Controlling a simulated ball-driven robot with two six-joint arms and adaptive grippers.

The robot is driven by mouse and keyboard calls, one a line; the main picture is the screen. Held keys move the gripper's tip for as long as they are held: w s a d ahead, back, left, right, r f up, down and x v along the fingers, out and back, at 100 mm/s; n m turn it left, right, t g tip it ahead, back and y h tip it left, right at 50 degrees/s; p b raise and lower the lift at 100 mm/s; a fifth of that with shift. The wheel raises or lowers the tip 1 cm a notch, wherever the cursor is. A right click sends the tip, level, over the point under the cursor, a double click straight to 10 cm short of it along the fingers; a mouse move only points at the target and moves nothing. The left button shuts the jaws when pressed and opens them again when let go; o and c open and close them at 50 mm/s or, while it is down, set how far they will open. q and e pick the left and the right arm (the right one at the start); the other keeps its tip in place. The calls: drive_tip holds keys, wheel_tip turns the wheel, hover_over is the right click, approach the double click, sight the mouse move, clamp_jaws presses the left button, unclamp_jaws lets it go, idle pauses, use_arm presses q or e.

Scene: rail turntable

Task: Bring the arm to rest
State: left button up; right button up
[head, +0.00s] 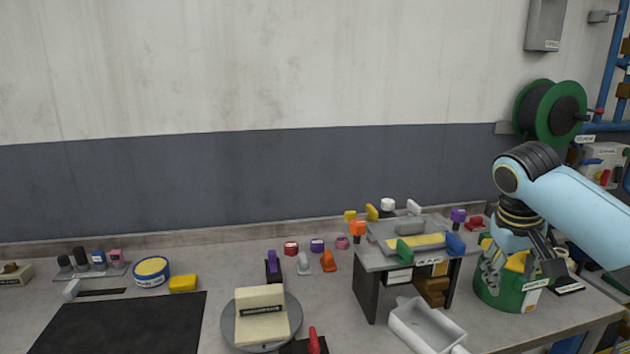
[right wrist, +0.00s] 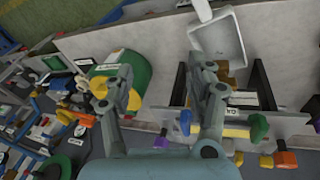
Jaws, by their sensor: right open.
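My right arm (head: 575,195) is light blue and comes in from the right in the head view. Its gripper (head: 520,278) points down in front of a green and yellow round container (head: 515,298) at the right end of the bench. In the right wrist view the two fingers of this gripper (right wrist: 165,80) are spread apart, with nothing between them. The green container (right wrist: 138,75) shows there beside the left finger. I cannot tell whether the gripper touches it. My left gripper is not in view.
A small raised stand (head: 370,262) with coloured blocks is left of the right gripper. A white tray (head: 428,322) lies before it. A grey turntable (head: 228,325) bears a cream block (head: 262,303). A black mat (head: 115,325) lies at left. A green reel (head: 535,110) hangs on the wall.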

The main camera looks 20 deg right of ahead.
drive_tip(key=s+a+f+n, duration=0.2)
drive_tip(key=s+a+f, duration=0.35)
drive_tip(key=a, duration=0.35)
drive_tip(key=s+a+r+n+t+y, duration=0.3)
drive_tip(key=s+a, duration=0.9)
drive_tip(key=s, duration=0.3)
wheel_tip(320, 180, down, 37)
drive_tip(key=s+d+g+b, duration=0.1)
drive_tip(key=d+g+b, duration=0.1)
drive_tip(key=b, duration=1.1)
drive_tip(key=s+f+b, duration=0.3)
drive_tip(key=s+f, duration=0.3)
drive_tip(key=f, duration=0.4)
drive_tip(key=s+d+f+b, duration=0.1)
drive_tip(key=s+f+b, duration=0.3)
drive_tip(key=s+f, duration=0.3)
drive_tip(key=s+f+m+g+b, duration=0.1)
drive_tip(key=s+f+b, duration=0.3)
drive_tip(key=f, duration=0.8)
drive_tip(key=shift+s+d+f, duration=0.25)
drive_tip(key=shift+s+f, duration=0.05)
drive_tip(key=shift+s, duration=0.95)
